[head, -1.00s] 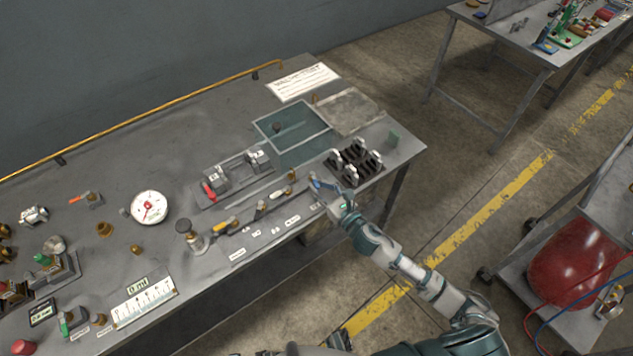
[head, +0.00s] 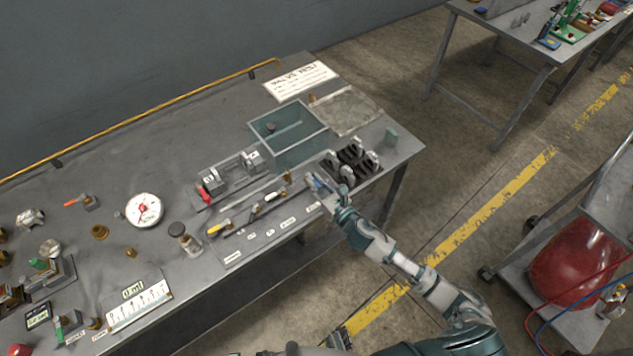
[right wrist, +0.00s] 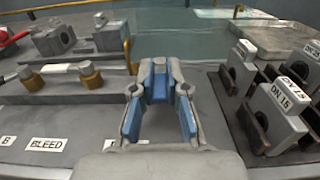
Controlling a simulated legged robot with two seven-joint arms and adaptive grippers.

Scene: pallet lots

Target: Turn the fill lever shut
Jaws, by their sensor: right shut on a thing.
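My right gripper (head: 314,184) is at the right end of the valve row along the bench's front edge. A BLEED label (right wrist: 46,145) lies left of the fingers. A white label (right wrist: 112,145) beside the gripper is partly covered. A clear tank (head: 290,152) with greenish walls stands behind.
Black-based grey blocks tagged DN 15 (right wrist: 278,112) stand close right of the gripper. A clamp fixture with a red handle (head: 204,193) and a round gauge (head: 145,210) are to the left. A red tank on a cart (head: 575,260) stands at right.

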